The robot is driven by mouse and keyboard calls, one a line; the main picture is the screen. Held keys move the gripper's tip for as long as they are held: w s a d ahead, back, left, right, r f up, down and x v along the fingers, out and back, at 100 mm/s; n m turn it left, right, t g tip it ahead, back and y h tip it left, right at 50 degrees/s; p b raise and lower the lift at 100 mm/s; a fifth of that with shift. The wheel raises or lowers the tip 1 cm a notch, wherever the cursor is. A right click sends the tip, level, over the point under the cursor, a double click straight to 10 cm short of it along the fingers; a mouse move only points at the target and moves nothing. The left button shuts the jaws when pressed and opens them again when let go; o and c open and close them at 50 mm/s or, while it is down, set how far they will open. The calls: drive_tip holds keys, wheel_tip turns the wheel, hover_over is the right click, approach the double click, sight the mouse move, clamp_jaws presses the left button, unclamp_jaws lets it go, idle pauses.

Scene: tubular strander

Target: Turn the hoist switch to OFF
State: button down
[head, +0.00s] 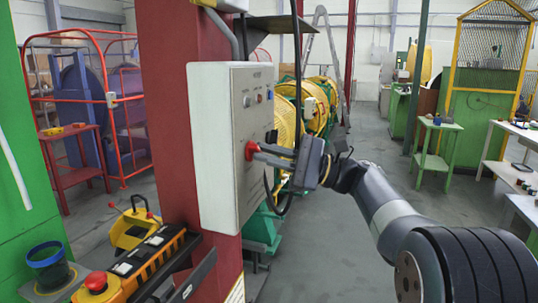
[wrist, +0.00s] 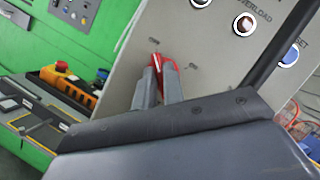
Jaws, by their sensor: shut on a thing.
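The hoist switch is a red rotary handle (head: 250,150) on the front face of a pale grey control box (head: 225,130), which is mounted on a red column. My gripper (head: 260,153) reaches in from the right, with its two grey fingers shut around the red handle. In the wrist view, the red handle (wrist: 156,60) shows between and above the fingertips (wrist: 160,80) and looks tilted.
Indicator lamps and a blue button (wrist: 290,56) are higher on the panel. A dark cable (head: 297,60) hangs in front of the box near my gripper. An orange-black console (head: 150,262) with a red mushroom button stands lower left. Open floor lies behind my arm.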

drive_tip(key=c, duration=1.5)
unclamp_jaws()
drive_tip(key=v, duration=1)
drive_tip(key=shift+d+b, duration=0.4)
drive_tip(key=shift+a, duration=0.1)
drive_tip(key=x, duration=1)
drive_tip(key=shift+a+m+p, duration=0.3)
drive_tip(key=shift+a+p, duration=0.05)
drive_tip(key=shift+p, duration=0.1)
drive_tip(key=shift+d, duration=0.1)
